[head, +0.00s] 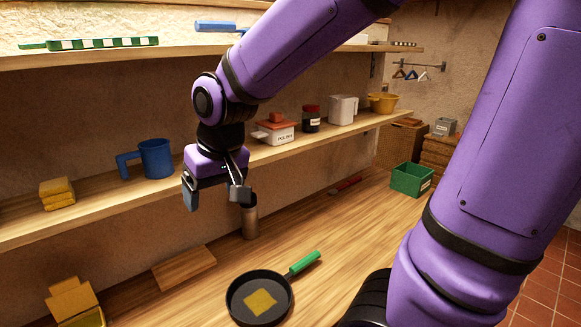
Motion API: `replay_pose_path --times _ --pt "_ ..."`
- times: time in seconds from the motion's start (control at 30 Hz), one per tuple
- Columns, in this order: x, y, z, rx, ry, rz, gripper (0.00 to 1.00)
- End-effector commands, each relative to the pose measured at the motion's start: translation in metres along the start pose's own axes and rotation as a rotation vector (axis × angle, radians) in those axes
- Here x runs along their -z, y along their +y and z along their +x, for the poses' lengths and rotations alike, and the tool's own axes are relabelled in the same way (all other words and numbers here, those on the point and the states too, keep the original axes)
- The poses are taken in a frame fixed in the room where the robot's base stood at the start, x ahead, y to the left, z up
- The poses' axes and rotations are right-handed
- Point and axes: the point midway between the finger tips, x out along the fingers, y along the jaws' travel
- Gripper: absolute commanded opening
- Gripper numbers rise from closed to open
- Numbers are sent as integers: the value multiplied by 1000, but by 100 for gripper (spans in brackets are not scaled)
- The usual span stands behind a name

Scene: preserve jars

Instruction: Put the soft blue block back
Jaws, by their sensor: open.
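I cannot make out a soft blue block in the head view. The blue things that show are a blue jug (155,158) on the middle shelf and a flat, long blue item (216,26) on the top shelf. My gripper (215,196) is open, its two grey fingers apart and pointing down, with nothing seen between them. It hangs in front of the middle shelf (100,201), right of the jug, above the counter. My arm hides part of both shelves.
A pan (258,297) with a yellow square, a wooden board (184,268) and a green crate (411,180) are also there. A lidded white pot (275,131) and yellow blocks (57,193) sit on the middle shelf.

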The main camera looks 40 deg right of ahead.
Motion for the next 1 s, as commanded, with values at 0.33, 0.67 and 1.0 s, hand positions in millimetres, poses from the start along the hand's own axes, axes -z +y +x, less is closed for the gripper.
replay_pose_path --times 0.33,0.67,1.0 --pt "-61 43 -81 -39 118 -10 78" --pt "-102 59 -109 -75 168 -21 78" --pt "-104 60 -110 -77 169 -22 78"
